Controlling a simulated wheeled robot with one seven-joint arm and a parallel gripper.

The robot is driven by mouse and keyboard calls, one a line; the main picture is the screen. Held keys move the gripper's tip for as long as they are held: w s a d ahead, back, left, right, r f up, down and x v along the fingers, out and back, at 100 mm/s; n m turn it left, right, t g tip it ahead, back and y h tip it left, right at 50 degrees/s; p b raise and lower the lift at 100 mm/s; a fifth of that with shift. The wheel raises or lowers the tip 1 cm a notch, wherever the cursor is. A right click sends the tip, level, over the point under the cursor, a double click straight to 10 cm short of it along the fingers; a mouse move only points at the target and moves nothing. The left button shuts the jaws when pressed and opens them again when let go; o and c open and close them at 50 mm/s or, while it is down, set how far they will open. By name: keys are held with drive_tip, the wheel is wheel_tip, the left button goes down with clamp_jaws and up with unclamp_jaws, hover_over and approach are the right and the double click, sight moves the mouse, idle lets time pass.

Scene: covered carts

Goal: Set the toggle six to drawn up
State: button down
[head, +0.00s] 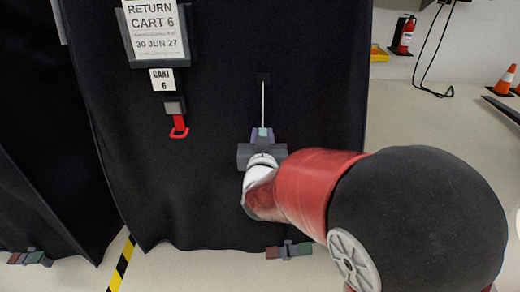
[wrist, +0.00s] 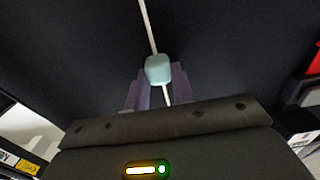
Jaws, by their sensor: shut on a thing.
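Toggle six is a small pale teal cord toggle (head: 263,131) on a white cord (head: 263,103) that hangs down the black cover of cart 6. The toggle also shows in the wrist view (wrist: 158,69), with the cord running up from it and a short length below. My gripper (head: 262,136) is shut on the toggle from below, with its purple fingers (wrist: 160,82) on either side of it. The cord above looks straight. The far side of the toggle is hidden.
A label pouch (head: 157,30), a "CART 6" tag (head: 162,79) and a red pull (head: 179,128) hang left of the cord. Another covered cart (head: 40,150) stands at left. A caster pedal (head: 289,250) shows below the cover. Open floor (head: 430,120) lies at right.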

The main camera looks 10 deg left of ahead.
wheel_tip(320, 180, up, 5)
drive_tip(key=shift+r+p, duration=0.2)
drive_tip(key=shift+p, duration=1)
drive_tip(key=c, duration=1.2)
unclamp_jaws()
drive_tip(key=shift+o, duration=0.2)
drive_tip(key=shift+f, duration=0.1)
drive_tip(key=shift+s, duration=0.1)
approach(263, 111)
drive_tip(key=shift+v, duration=0.85)
